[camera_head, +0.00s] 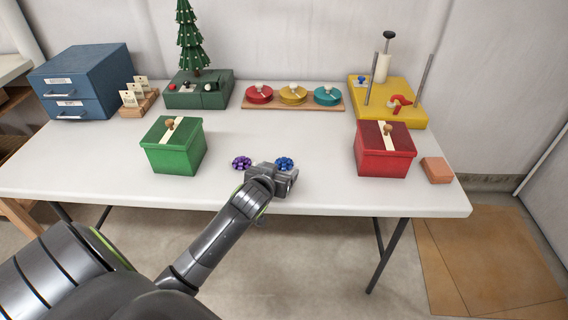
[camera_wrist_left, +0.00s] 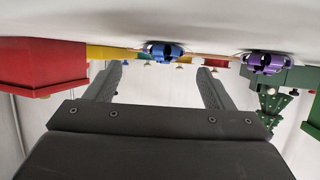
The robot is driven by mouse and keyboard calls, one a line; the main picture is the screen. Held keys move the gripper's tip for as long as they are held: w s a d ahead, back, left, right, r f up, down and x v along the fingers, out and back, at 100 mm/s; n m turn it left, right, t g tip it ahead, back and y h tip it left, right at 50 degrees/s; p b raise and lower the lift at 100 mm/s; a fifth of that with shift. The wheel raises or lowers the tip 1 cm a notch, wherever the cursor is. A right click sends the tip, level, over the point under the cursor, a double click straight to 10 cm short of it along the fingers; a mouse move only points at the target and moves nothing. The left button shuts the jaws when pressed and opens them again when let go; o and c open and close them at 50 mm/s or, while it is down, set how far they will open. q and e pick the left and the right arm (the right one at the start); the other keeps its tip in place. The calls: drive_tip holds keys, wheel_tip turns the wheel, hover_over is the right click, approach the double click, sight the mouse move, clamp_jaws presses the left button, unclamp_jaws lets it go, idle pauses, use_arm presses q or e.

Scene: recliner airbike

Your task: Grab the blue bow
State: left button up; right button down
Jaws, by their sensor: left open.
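The blue bow (camera_head: 285,162) sits on the white table near its front edge, just beyond my left gripper (camera_head: 275,174). In the left wrist view, which looks upside down, the blue bow (camera_wrist_left: 164,52) shows between the two spread fingers of my left gripper (camera_wrist_left: 162,76), near the level of their tips. The left gripper is open and empty. I cannot tell whether a finger touches the bow. The front of the bow is partly hidden by the gripper in the head view. My right gripper is in neither view.
A purple bow (camera_head: 241,162) lies close by on the left. A green box (camera_head: 173,150) and a red box (camera_head: 385,152) stand on either side, with an orange block (camera_head: 436,170) at far right. Ribbon spools (camera_head: 293,94) stand behind. The table between the boxes is mostly clear.

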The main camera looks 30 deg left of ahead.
sight(281, 166)
use_arm(q)
drive_tip(key=shift+x, duration=2.35)
drive_tip(key=shift+s+a+f, duration=0.15)
drive_tip(key=shift+a, duration=0.05)
drive_tip(key=c, duration=1.1)
